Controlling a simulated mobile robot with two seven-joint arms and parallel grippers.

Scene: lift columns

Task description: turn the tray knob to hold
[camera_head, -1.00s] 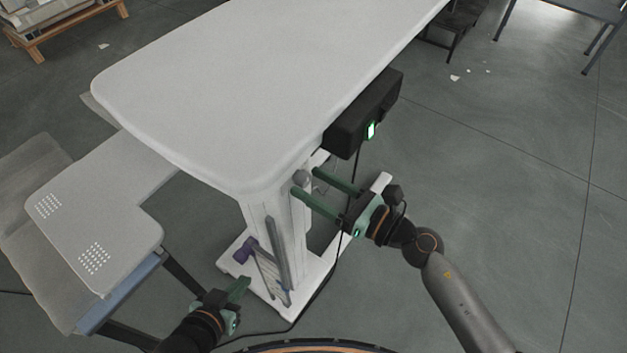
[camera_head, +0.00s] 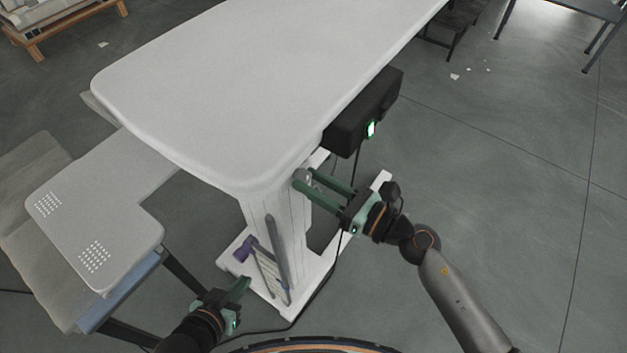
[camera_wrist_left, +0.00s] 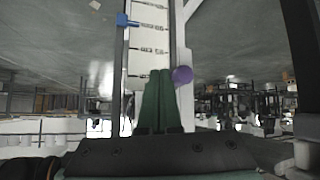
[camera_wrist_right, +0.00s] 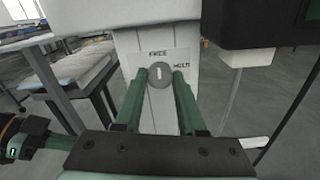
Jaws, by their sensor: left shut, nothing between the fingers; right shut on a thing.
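The tray knob (camera_wrist_right: 158,75) is a grey disc with a pale upright mark, on a white plate on the column's face. FREE is printed above it and a word that looks like HELD at its upper right. The mark points up towards FREE. My right gripper (camera_wrist_right: 159,76) is shut on the knob, one green finger on each side. In the head view the right gripper (camera_head: 303,180) reaches in under the tabletop's edge and its fingertips partly hide the knob. My left gripper (camera_head: 246,285) is shut and empty, low in front of the column; its fingers touch in the left wrist view (camera_wrist_left: 160,76).
The white tabletop (camera_head: 230,90) overhangs the knob. A black box (camera_head: 362,115) with a green light hangs at its right edge.

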